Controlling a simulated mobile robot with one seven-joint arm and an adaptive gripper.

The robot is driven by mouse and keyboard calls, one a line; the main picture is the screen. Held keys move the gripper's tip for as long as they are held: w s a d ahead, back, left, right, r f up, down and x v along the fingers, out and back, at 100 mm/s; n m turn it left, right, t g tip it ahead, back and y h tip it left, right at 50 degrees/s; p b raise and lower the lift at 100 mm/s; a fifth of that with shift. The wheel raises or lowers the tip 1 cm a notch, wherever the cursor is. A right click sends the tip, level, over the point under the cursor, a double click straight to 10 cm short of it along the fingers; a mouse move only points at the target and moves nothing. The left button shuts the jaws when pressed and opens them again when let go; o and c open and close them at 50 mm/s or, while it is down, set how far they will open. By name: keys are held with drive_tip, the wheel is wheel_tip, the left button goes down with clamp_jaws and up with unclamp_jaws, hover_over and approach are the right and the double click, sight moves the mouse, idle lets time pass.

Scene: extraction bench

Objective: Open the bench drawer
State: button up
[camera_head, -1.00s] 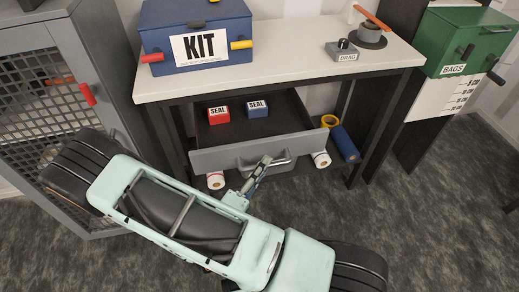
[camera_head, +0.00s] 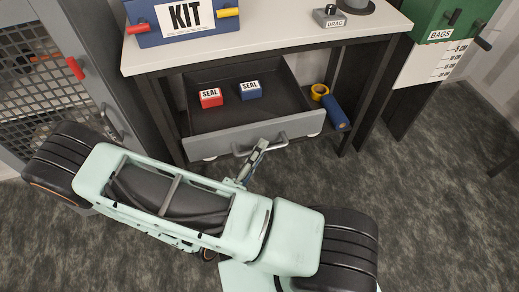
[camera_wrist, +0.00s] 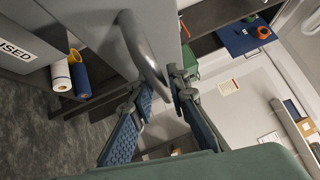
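The bench drawer (camera_head: 238,136) is pulled out below the white bench top, with its grey front tilted in the picture and its dark inside showing. A red SEAL box (camera_head: 210,98) and a blue SEAL box (camera_head: 250,90) sit inside it, near the back. My gripper (camera_head: 258,150) is at the bar handle (camera_head: 243,151) on the drawer front. In the wrist view, the curved metal handle (camera_wrist: 141,45) runs down between the two fingers of my gripper (camera_wrist: 160,88), which appear closed around it. The exact contact is partly hidden.
Yellow and blue rolls (camera_head: 334,112) lie at the right bench leg. A mesh-door cabinet (camera_head: 60,75) stands close on the left. The carpet at right is clear.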

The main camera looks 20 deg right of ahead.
drive_tip(key=shift+o, duration=1.1)
drive_tip(key=v, duration=1.2)
